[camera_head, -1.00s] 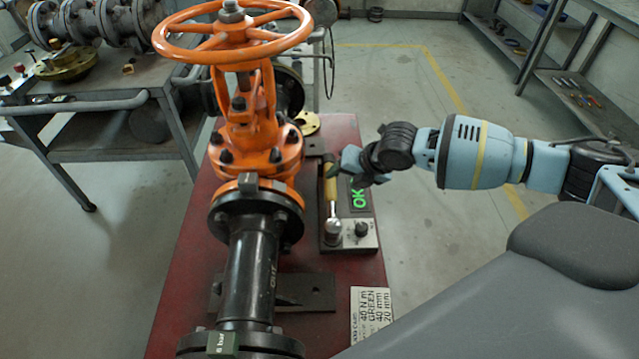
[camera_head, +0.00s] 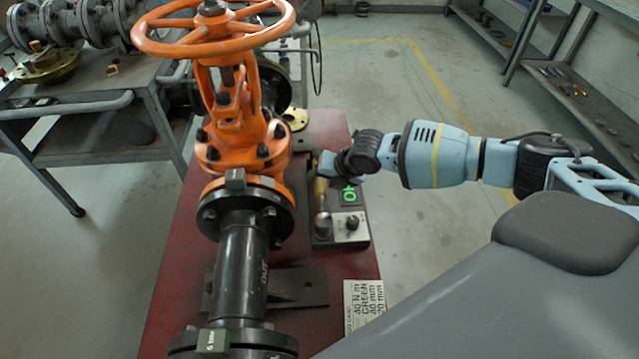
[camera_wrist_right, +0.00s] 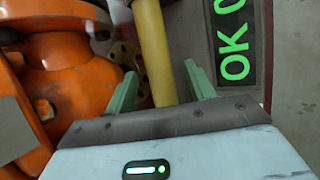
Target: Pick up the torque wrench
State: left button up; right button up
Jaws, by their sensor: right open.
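In the right wrist view the yellow handle (camera_wrist_right: 154,52) runs between the two green fingers of my right gripper (camera_wrist_right: 160,92). The fingers are open, with a gap on each side of the handle. In the head view my right gripper (camera_head: 328,168) is over the upper part of the handle and partly hides it. My left gripper is not in view.
The orange gate valve (camera_head: 240,140) with its handwheel (camera_head: 214,28) stands close left of the wrench. A lit "OK" display (camera_wrist_right: 236,45) is just right of it. A printed card (camera_head: 363,303) lies nearer on the red base (camera_head: 165,310). A grey workbench (camera_head: 100,112) stands at left.

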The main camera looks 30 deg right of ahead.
jog(key=shift+w+a+f, duration=0.1)
jog(key=shift+w+f, duration=0.15)
jog(key=shift+f, duration=0.1)
grip_shut()
jog(key=shift+w+r, duration=0.1)
jog(key=shift+r, duration=0.05)
